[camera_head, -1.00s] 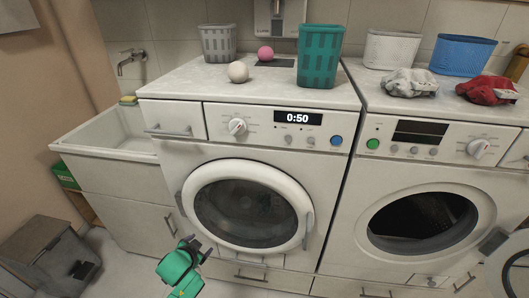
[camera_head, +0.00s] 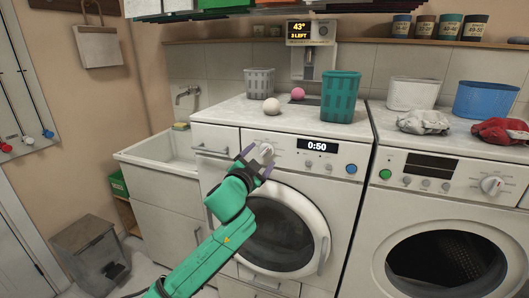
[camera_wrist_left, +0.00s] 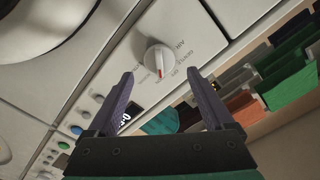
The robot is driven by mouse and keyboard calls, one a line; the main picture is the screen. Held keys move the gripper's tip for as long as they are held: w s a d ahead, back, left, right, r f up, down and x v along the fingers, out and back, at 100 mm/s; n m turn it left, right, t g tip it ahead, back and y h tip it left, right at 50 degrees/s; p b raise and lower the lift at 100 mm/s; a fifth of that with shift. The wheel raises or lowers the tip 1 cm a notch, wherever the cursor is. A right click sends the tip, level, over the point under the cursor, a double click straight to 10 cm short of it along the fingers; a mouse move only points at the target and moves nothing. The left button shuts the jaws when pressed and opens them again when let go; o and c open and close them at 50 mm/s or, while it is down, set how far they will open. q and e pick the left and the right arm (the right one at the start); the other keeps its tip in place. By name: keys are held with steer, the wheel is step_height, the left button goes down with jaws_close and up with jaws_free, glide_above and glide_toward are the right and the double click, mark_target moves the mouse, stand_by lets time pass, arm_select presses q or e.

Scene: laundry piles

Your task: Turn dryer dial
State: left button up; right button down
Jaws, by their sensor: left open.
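The left machine (camera_head: 285,168) has a closed round door and a display reading 0:50. Its white dial (camera_wrist_left: 159,58) with a red mark shows in the left wrist view, just beyond and between the fingertips. In the head view the dial is largely behind my left gripper (camera_head: 262,158). My left gripper (camera_wrist_left: 160,78) is open, with its two dark fingers spread and nothing between them. I cannot tell whether a finger touches the dial. The right machine (camera_head: 440,208) has its own dial (camera_head: 492,186) and an open, dark drum. My right gripper is out of view.
A white ball (camera_head: 271,106), a pink ball (camera_head: 298,94), a green basket (camera_head: 341,97) and a grey basket (camera_head: 260,82) stand on the left machine's top. A sink (camera_head: 160,152) is to the left. A bin (camera_head: 90,250) stands on the floor.

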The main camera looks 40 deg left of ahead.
mark_target(266, 152)
arm_select(q)
steer(key=x, duration=0.3)
steer(key=shift+w+a+f, duration=0.1)
steer(key=shift+w+a, duration=0.05)
steer(key=shift+w, duration=0.15)
steer(key=shift+s, duration=0.1)
steer(key=shift+c, duration=1.2)
steer(key=c, duration=1.1)
steer(key=shift+m+p, duration=0.4)
steer(key=m+p, duration=0.1)
steer(key=m, duration=0.1)
steer(key=shift+m, duration=0.3)
steer(key=shift+m+p, duration=0.85)
steer(key=shift+m, duration=1.35)
